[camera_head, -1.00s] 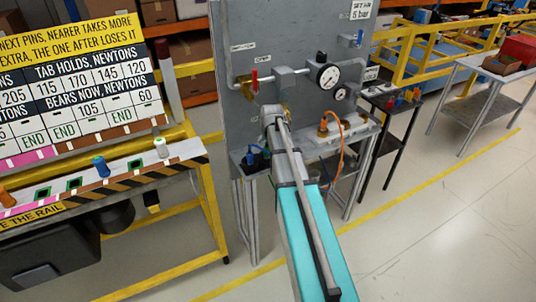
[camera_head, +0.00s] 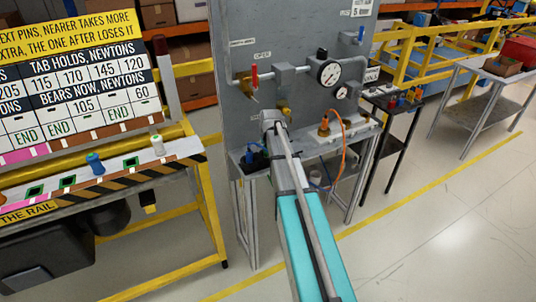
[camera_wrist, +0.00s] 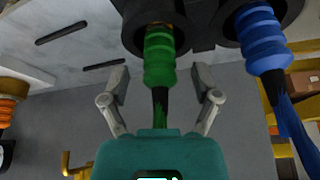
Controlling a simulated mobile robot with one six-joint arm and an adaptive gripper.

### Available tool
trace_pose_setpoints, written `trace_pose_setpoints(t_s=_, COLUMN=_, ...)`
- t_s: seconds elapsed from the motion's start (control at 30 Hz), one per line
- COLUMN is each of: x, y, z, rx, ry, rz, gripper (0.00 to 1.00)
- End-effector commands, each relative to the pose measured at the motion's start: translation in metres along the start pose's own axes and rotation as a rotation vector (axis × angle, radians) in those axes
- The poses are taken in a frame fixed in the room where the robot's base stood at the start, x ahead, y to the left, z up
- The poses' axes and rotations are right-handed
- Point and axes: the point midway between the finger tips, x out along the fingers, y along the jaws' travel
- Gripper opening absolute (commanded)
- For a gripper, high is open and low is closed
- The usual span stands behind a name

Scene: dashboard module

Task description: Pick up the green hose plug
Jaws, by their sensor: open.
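The green hose plug (camera_wrist: 160,58) is ribbed and hangs near the middle of the wrist view. Its upper end sits in a dark round socket (camera_wrist: 133,38), and a dark green hose runs down from it behind my gripper's body. My gripper (camera_wrist: 159,80) is open, with one finger on each side of the plug and a visible gap to both. In the head view my arm reaches to the grey panel, and the green plug is hidden there.
A blue hose plug (camera_wrist: 262,38) sits close on the right in a neighbouring socket; its hose runs down beside my right finger. An orange plug (camera_wrist: 12,100) is at the left edge. The grey panel (camera_head: 232,120) carries a gauge (camera_head: 328,73) and a red-handled valve (camera_head: 254,76).

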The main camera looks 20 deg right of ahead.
Motion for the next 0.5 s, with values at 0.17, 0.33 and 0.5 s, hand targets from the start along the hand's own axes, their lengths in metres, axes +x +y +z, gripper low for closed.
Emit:
trace_pose_setpoints(t_s=0.17, x=-0.0003, y=-0.0001, z=0.0000, rx=0.000, ry=0.000, rz=0.000, gripper=0.80)
trace_pose_setpoints(t_s=0.33, x=-0.0003, y=-0.0001, z=0.0000, rx=0.000, ry=0.000, rz=0.000, gripper=0.80)
trace_pose_setpoints(t_s=0.5, x=-0.0003, y=-0.0001, z=0.0000, rx=0.000, ry=0.000, rz=0.000, gripper=0.65)
